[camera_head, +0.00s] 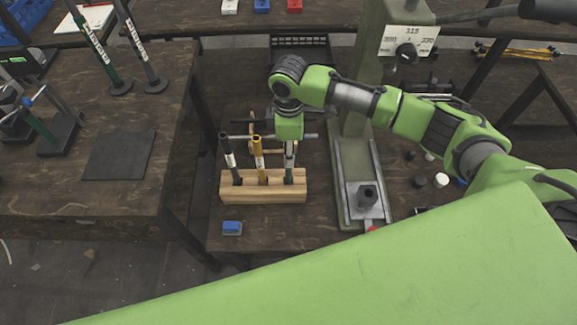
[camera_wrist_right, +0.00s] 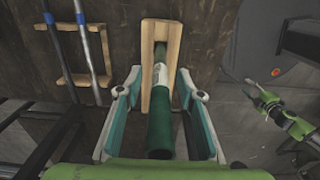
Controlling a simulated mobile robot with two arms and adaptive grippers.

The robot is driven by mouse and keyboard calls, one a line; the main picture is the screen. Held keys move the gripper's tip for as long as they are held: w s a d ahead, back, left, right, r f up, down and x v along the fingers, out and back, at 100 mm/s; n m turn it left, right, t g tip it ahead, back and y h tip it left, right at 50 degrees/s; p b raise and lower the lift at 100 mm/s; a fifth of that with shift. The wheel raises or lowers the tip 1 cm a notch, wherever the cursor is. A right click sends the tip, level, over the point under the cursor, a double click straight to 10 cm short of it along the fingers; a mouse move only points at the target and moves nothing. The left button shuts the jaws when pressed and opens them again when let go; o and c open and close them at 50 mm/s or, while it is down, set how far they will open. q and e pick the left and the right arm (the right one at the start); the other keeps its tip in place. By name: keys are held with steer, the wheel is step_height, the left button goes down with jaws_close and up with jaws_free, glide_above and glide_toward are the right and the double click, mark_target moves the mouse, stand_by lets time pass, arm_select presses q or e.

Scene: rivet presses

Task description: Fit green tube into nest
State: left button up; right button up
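The green tube (camera_head: 289,172) stands in the right slot of the wooden rack (camera_head: 262,196), beside a yellow tube (camera_head: 259,160) and a black tube (camera_head: 229,160). My right gripper (camera_head: 290,143) is over the green tube and hides its top. In the right wrist view, the green tube (camera_wrist_right: 160,125) with a white label lies between the two open fingers of my right gripper (camera_wrist_right: 160,95), with gaps on both sides. The nest (camera_head: 367,195) is a dark holder on the press base plate, right of the rack. My left gripper is not seen.
The press column (camera_head: 352,120) rises close to the right of my gripper. A blue block (camera_head: 232,228) lies in front of the rack. Dark and white caps (camera_head: 441,180) lie right of the press. A left table holds upright posts (camera_head: 145,65) and a dark mat (camera_head: 118,155).

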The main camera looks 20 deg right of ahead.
steer(key=shift+c, duration=0.4)
jaws_close()
